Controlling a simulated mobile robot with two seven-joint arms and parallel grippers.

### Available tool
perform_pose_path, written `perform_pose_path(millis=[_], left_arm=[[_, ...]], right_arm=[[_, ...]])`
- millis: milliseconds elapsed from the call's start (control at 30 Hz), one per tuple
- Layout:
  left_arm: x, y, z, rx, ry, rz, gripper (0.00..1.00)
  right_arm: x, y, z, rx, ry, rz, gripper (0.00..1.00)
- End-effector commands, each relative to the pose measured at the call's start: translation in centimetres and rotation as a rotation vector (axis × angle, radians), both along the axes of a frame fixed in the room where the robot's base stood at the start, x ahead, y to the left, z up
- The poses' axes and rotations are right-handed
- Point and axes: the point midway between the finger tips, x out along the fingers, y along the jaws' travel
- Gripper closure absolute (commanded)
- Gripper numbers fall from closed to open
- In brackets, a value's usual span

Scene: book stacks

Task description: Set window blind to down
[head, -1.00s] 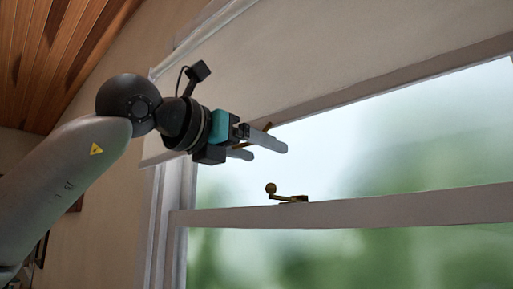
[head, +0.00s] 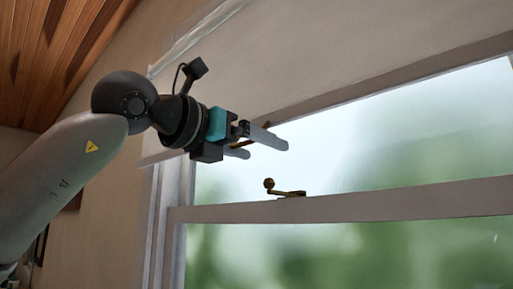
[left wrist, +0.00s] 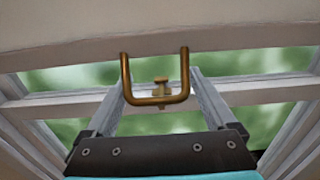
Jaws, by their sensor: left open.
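The window blind (head: 330,55) is a pale sheet over the upper part of the window, its lower edge slanting across the head view. A brass U-shaped handle (head: 240,146) hangs at its lower edge, partly hidden by my left gripper. The handle shows clearly in the left wrist view (left wrist: 157,100). My left gripper (head: 262,146) is open, with its two fingers on either side of the handle in the left wrist view (left wrist: 163,95). I cannot tell whether they touch it. My right gripper is not in view.
A brass window latch (head: 285,192) sits on the white horizontal window rail (head: 350,206) below my gripper. Bright glass (head: 390,140) lies between the blind and that rail. A wall stands left of the window frame (head: 170,230).

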Motion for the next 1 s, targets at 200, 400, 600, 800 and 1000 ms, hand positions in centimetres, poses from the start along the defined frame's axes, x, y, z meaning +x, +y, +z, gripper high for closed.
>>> perform_pose_path(millis=[200,400,600,800,1000], left_arm=[[-2.3,2.5,0.0,-0.002,-0.004,0.003,0.10],[-5.9,6.0,0.0,-0.002,-0.005,0.003,0.10],[-8.8,8.9,0.0,-0.001,-0.005,0.001,0.10],[-10.3,10.3,0.0,-0.001,-0.002,-0.001,0.10],[-10.7,10.6,0.0,0.000,-0.001,-0.002,0.10]], right_arm=[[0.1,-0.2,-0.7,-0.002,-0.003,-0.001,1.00],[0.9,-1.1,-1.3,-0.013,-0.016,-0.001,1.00],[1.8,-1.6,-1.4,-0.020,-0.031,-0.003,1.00],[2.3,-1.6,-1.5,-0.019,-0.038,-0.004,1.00],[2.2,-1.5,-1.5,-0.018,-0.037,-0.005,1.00]])
